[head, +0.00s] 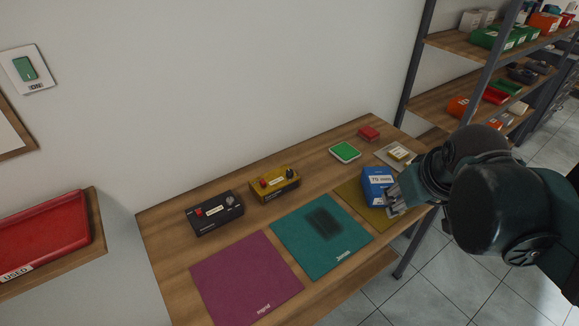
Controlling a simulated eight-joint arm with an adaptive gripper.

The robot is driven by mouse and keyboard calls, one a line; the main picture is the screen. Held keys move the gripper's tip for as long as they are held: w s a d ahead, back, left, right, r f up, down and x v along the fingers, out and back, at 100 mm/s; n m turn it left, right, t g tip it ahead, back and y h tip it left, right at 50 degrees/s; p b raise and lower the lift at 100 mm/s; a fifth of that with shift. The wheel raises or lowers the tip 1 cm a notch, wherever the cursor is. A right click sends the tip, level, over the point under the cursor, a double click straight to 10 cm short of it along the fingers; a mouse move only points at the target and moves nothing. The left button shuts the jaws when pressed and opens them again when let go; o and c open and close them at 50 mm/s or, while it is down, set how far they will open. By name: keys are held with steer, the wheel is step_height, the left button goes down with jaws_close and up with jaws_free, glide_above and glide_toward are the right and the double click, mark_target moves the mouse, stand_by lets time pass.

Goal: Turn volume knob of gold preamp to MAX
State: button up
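The gold preamp (274,185) sits on the wooden table near the wall, right of a black device of similar shape. A dark knob (289,174) shows at its right side and a red part (264,183) at its left. The knob's pointer and MAX marking are too small to read. My gripper (393,198) is at the right end of the table, well away from the preamp. It is beside a blue box (376,181) with a white label. Whether its fingers are open, or touch the box, I cannot tell.
A black device (214,212) stands left of the preamp. Magenta (245,279), teal (322,239) and ochre (352,197) mats lie along the front. A green-topped item (345,151) and a red item (369,133) are farther right. Bare wood surrounds the preamp.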

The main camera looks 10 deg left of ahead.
steer(key=w+a+r+n+g+p, duration=0.1)
steer(key=w+a+r+n+p, duration=0.1)
steer(key=w+a+n, duration=0.35)
steer(key=n+g+p, duration=0.5)
steer(key=n+p, duration=0.1)
steer(key=n, duration=0.6)
glide_above(290, 171)
steer(key=shift+a+f, duration=0.1)
steer(key=shift+f, duration=6.15)
steer(key=shift+f, duration=0.1)
steer(key=shift+f+p, duration=0.45)
steer(key=shift+f, duration=3.35)
